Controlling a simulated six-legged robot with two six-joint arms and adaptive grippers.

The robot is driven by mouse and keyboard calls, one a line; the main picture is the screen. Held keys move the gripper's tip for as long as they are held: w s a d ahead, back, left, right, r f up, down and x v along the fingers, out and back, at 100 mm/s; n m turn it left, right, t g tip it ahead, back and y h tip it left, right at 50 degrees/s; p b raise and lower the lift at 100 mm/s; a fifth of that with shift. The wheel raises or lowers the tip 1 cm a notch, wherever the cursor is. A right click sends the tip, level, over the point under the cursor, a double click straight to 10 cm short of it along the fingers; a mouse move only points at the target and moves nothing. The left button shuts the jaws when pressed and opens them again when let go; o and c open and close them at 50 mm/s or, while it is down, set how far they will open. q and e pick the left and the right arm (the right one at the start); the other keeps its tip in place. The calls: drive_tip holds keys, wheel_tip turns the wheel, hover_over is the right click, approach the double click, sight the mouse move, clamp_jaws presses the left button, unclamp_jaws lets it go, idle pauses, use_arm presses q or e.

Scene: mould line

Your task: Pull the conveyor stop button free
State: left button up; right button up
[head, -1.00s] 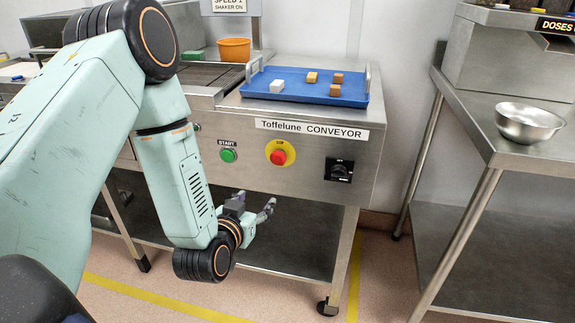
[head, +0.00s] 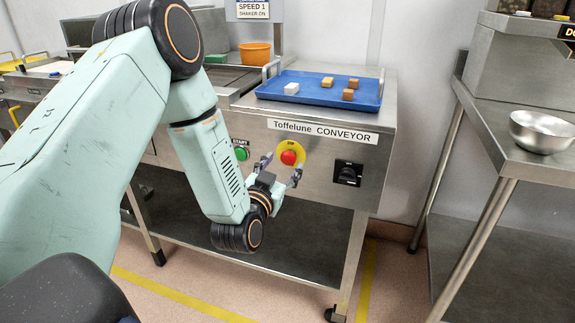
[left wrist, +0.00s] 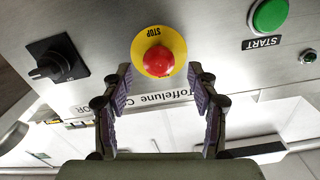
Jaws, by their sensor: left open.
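The conveyor stop button (head: 288,158) is a red knob on a yellow round plate marked STOP, on the steel front panel of the conveyor (head: 318,170). My left gripper (head: 280,169) is open, with its fingers pointing at the panel on either side of the button in the head view. In the left wrist view the red knob (left wrist: 158,61) shows just beyond and between the two fingertips (left wrist: 163,76), with a clear gap to each. I cannot tell whether the fingertips reach past the knob's front. My right gripper is not in view.
The green START button (head: 241,153) is left of the stop button. A black rotary switch (head: 347,173) is right of it. A blue tray (head: 310,92) with several small blocks lies on top. A metal bowl (head: 541,131) stands on the right bench.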

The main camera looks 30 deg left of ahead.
sight(289, 157)
use_arm(q)
drive_tip(key=shift+x, duration=1.4)
drive_tip(key=shift+d, duration=0.1)
drive_tip(key=shift+c, duration=0.4)
clamp_jaws()
